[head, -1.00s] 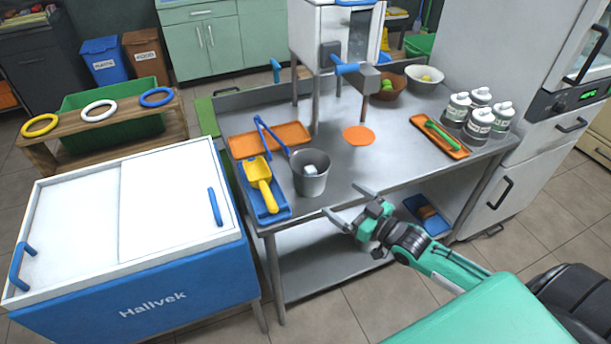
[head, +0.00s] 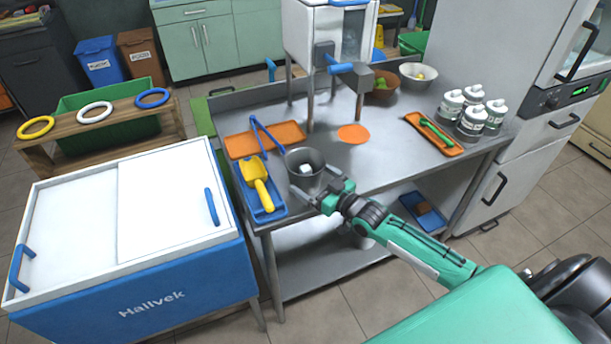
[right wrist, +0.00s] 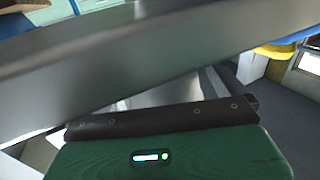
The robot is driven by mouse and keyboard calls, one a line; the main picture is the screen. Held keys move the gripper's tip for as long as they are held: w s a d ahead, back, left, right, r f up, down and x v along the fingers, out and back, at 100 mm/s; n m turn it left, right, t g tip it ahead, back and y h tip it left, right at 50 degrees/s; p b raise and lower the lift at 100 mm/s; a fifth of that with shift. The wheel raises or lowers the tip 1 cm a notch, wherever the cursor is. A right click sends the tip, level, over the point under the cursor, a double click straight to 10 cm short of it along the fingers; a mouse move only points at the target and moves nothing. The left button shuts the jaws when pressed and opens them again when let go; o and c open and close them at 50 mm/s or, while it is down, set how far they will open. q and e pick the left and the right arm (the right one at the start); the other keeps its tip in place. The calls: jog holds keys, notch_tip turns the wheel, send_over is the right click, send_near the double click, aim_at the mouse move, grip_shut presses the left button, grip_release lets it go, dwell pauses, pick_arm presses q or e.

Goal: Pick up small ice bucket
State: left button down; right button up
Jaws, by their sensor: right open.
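The small grey metal ice bucket (head: 304,182) stands near the front edge of the steel table, with a pale ice cube (head: 306,169) inside. Its raised blue handle (head: 267,137) leans to the back left. My right gripper (head: 318,186) is open at the bucket's front right side, with its fingers reaching toward either side of it. I cannot tell whether they touch it. In the right wrist view, a large grey metal surface (right wrist: 150,60), which looks like the bucket's wall, crosses close in front of the gripper. My left gripper is out of view.
A yellow scoop (head: 258,182) on a blue tray (head: 277,212) lies just left of the bucket. An orange tray (head: 285,134) lies behind it. The press (head: 325,50) stands at the back. Several bottles (head: 471,121) stand at the right.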

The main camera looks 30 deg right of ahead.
aim_at(305, 172)
jog(key=x, duration=0.3)
jog(key=shift+w, duration=0.15)
jog(key=c, duration=0.9)
jog(key=shift+r, duration=9.9)
pick_arm(q)
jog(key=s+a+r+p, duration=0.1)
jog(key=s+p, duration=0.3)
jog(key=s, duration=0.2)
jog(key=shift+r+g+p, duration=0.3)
jog(key=shift+p, duration=0.1)
pick_arm(e)
jog(key=s+a+f+m+h, duration=0.1)
jog(key=s+a+f+h, duration=0.1)
jog(key=s, duration=0.4)
jog(key=s+a+f+m+h, duration=0.1)
jog(key=s+a+f+h, duration=0.1)
jog(key=s, duration=0.5)
jog(key=s+a+f+m+t+h, duration=0.1)
jog(key=s+a+f+m+h, duration=0.1)
jog(key=s, duration=0.4)
jog(key=shift+s+a+f, duration=0.2)
jog(key=shift+a+f, duration=0.2)
jog(key=shift+f, duration=0.15)
jog(key=shift+s+a+f, duration=0.15)
jog(key=shift+a+f, duration=0.25)
jog(key=shift+f, duration=0.15)
